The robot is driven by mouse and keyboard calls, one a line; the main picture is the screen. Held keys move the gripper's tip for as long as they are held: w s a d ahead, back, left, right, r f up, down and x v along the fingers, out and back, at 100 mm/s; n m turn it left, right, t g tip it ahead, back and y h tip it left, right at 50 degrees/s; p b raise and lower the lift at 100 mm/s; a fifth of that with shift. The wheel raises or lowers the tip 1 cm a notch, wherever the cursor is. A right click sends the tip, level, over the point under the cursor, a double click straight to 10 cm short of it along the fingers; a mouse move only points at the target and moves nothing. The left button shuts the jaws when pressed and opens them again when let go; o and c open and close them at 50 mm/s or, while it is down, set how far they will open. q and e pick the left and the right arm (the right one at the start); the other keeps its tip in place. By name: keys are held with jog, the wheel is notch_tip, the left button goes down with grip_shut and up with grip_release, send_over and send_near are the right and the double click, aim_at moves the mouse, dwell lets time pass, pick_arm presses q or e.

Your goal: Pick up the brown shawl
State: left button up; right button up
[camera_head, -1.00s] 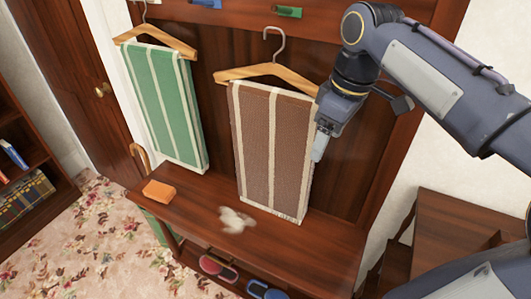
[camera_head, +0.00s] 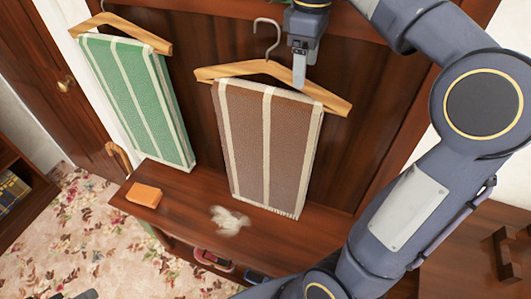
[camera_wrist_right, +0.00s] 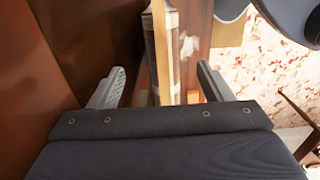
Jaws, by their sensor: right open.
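The brown shawl (camera_head: 265,145) with cream stripes hangs folded over a wooden hanger (camera_head: 225,72) by its hook on the dark wooden panel. My right gripper (camera_head: 299,72) is above the hanger's right arm, close to it; contact cannot be told. In the right wrist view my right gripper (camera_wrist_right: 160,88) is open, its two fingers spread wide. The hanger (camera_wrist_right: 160,50) shows as a light strip running between the fingers, with the shawl's edge (camera_wrist_right: 175,65) beside it.
A green striped shawl (camera_head: 137,105) hangs on another hanger at the left. The bench (camera_head: 185,205) below carries an orange block (camera_head: 144,195) and a pale fluffy item (camera_head: 230,220). Shoes stand under it. A door (camera_head: 50,65) is at the far left.

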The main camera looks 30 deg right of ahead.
aim_at(298, 96)
jog(key=shift+w+a+f, duration=0.7)
jog(key=shift+w+f, duration=0.1)
jog(key=shift+w, duration=0.1)
jog(key=s+f, duration=0.2)
jog(key=shift+s+d+f, duration=0.15)
jog(key=shift+d+f, duration=0.15)
jog(key=shift+d, duration=0.1)
jog(key=shift+w+a+f, duration=0.1)
jog(key=shift+w+f, duration=0.15)
jog(key=shift+f, duration=0.4)
jog(key=shift+w+a+f, duration=0.1)
jog(key=shift+w+f, duration=0.1)
jog(key=shift+f, duration=0.4)
jog(key=shift+d+f, duration=0.15)
jog(key=shift+f, duration=0.1)
jog(key=shift+s+d, duration=0.2)
jog(key=shift+s, duration=0.05)
jog(key=shift+w, duration=0.1)
jog(key=shift+c, duration=1.4)
pick_arm(q)
jog(key=shift+w+d+r, duration=0.1)
jog(key=shift+w, duration=0.3)
pick_arm(e)
jog(key=shift+r, duration=0.1)
grip_shut()
